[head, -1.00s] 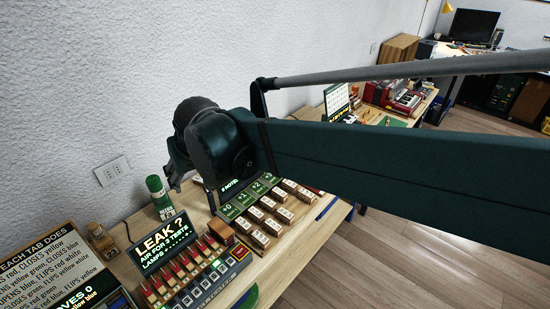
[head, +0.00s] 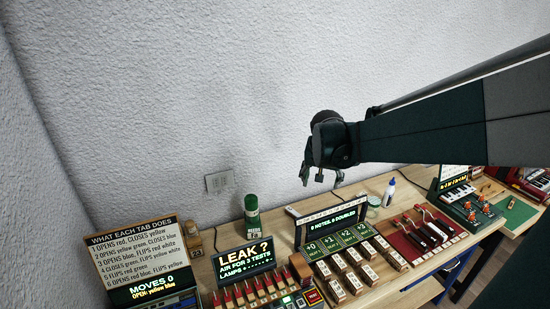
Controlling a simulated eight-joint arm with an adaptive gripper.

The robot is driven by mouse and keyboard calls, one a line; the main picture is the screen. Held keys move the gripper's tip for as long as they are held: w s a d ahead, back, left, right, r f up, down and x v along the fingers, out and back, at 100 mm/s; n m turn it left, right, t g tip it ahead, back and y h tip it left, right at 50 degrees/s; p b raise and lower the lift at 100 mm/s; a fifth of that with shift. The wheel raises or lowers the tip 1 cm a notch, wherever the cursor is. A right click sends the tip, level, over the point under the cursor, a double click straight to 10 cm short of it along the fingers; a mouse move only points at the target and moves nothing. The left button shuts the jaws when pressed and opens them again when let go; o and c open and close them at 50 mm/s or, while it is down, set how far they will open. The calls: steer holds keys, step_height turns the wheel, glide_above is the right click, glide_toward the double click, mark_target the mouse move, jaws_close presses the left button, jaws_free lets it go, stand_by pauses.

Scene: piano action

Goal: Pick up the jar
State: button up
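A "LEAK ?" panel (head: 246,262) stands just in front of the cylinder. A white bottle (head: 389,191) is farther right.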

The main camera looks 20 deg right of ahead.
steer(key=w+d+f+m+g, duration=0.1)
steer(key=w+d+f+m, duration=0.1)
steer(key=d+f, duration=0.35)
steer(key=w+d+f+m+g, duration=0.1)
steer(key=w+d+f, duration=0.15)
steer(key=d, duration=0.65)
steer(key=m+g+h, duration=0.1)
steer(key=m, duration=0.3)
glide_toward(374, 201)
step_height(374, 201, down, 2)
steer(key=w, duration=0.1)
steer(key=shift+d+f+g, duration=0.25)
steer(key=shift+f+g, duration=0.05)
steer(key=shift+f, duration=0.35)
steer(key=shift+x, duration=1.25)
steer(key=shift+d, duration=0.1)
steer(key=shift+d+x, duration=0.2)
steer(key=shift+x, duration=2.35)
steer(key=shift+s, duration=0.1)
